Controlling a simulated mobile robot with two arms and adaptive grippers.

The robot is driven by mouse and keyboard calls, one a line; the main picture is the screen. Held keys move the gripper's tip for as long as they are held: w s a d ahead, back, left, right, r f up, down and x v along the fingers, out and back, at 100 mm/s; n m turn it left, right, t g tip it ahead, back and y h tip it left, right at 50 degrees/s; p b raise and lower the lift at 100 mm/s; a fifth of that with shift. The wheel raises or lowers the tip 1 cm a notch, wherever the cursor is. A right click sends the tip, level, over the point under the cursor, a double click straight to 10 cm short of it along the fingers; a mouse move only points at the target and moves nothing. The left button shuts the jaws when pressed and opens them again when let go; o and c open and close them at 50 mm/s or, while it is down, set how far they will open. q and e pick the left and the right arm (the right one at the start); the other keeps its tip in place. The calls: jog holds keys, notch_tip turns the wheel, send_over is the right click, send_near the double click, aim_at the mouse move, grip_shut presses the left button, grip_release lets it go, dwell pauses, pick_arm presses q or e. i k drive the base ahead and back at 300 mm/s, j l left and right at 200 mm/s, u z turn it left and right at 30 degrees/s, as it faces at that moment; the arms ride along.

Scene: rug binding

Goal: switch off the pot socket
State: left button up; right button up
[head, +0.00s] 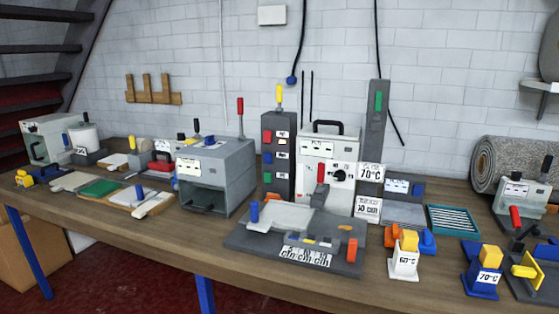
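No label in the head view can be read as naming the pot socket, so I cannot tell for sure which thing it is. A tall grey post (374,140) with a green switch (378,101) stands at the back of the bench, behind a 70°C sign (371,171). Left of it is a dark grey panel (279,178) with red, blue and green switches and a yellow-handled lever (279,96) on top. Between them stands a white machine (316,192) with a red lever (321,173) and a black dial (340,175). Neither gripper is in view.
The wooden bench (190,240) is crowded. A grey box machine (228,178) stands left of centre, and a grey base plate (250,240) lies in front of the white machine. White (403,262) and blue (480,281) labelled blocks stand front right. A rolled rug (490,165) lies at right.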

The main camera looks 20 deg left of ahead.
aim_at(267, 135)
jog(key=i+j+z, duration=0.25)
jog(key=i+j, duration=0.2)
jog(key=i+j+z, duration=0.2)
jog(key=i+j, duration=0.15)
jog(key=j, duration=0.2)
